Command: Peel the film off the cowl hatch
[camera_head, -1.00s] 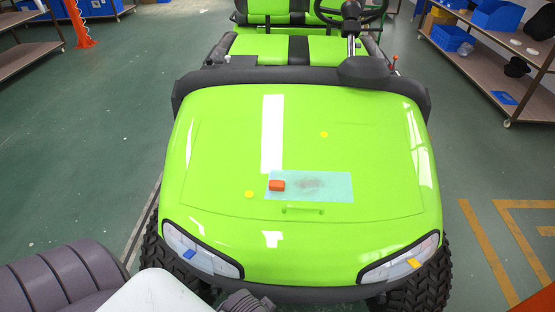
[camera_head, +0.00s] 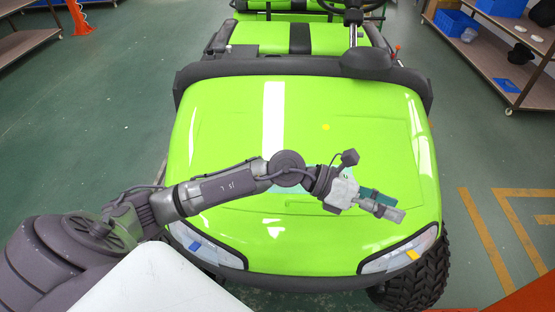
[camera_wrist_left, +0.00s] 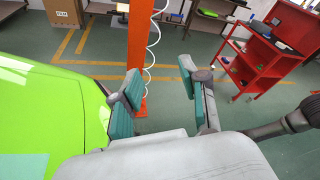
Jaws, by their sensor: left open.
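The bright green cowl (camera_head: 215,120) of the cart spans the middle of the head view. The pale blue film on it (camera_head: 345,171) is mostly hidden behind my left arm; only a small part shows. A pale corner, likely of the film (camera_wrist_left: 22,166), shows at the lower left of the left wrist view. The orange tab seen on the film earlier is hidden. My left gripper (camera_head: 385,204) is over the right front part of the cowl, to the right of the film, pointing right. In the left wrist view its fingers (camera_wrist_left: 161,76) are spread with nothing between them. My right gripper is not in view.
A yellow dot (camera_head: 326,127) and a white stripe (camera_head: 273,115) mark the cowl. Shelves (camera_head: 500,65) stand at the right back. In the wrist view, an orange post (camera_wrist_left: 139,50) and a red cart (camera_wrist_left: 262,62) stand beyond the gripper, with a cardboard box (camera_wrist_left: 64,13) behind.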

